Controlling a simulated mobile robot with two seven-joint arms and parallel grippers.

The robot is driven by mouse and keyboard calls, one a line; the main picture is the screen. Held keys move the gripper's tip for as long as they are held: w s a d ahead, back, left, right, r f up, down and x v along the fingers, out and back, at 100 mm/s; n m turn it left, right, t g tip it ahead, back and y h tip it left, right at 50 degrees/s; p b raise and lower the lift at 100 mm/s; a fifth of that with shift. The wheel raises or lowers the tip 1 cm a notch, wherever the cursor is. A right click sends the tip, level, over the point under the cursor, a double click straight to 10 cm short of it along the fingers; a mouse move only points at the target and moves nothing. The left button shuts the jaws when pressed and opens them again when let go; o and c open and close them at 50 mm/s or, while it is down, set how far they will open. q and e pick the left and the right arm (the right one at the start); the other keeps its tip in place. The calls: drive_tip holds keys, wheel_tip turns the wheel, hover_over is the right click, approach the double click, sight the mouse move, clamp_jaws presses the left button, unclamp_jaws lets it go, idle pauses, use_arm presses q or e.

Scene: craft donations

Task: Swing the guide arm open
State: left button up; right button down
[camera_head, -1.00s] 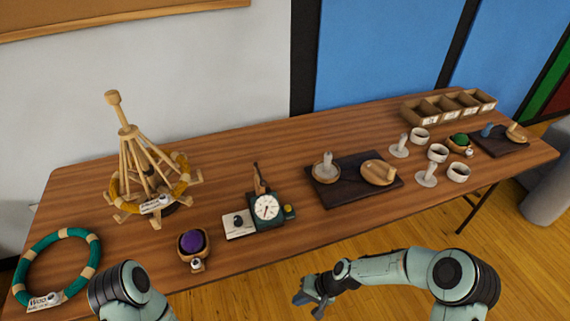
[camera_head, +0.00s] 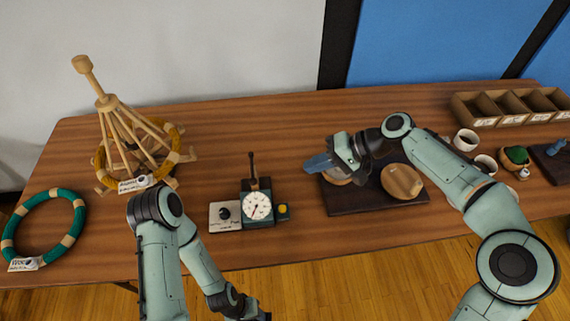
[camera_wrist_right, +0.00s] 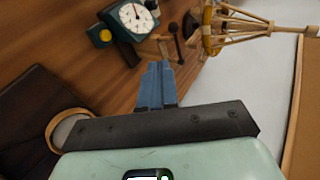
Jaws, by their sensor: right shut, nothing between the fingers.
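The yarn meter (camera_head: 257,208), a teal box with a round white dial, stands near the table's front edge. A thin upright wooden piece, probably the guide arm (camera_head: 253,172), rises behind the dial. In the right wrist view the meter (camera_wrist_right: 132,15) is at the top, with a light wooden arm (camera_wrist_right: 150,48) and a dark knobbed lever (camera_wrist_right: 177,42) beside it. My right gripper (camera_head: 312,163) is shut and empty, above the dark board and right of the meter, apart from it. Its blue fingers (camera_wrist_right: 157,70) lie together. My left arm reaches down past the bottom edge; its fingers are hidden.
A white card with a dark knob (camera_head: 224,215) adjoins the meter. The dark board (camera_head: 350,203) holds round wooden pieces. Cups and a divided box (camera_head: 510,108) are right. The table behind the meter is clear.

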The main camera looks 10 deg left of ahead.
approach(252, 168)
drive_tip(key=s+a+f, duration=0.3)
drive_tip(key=s+f, duration=0.1)
drive_tip(key=f, duration=0.1)
drive_tip(key=shift+s+d+r, duration=0.1)
drive_tip(key=shift+s+r, duration=0.1)
drive_tip(key=shift+r, duration=0.05)
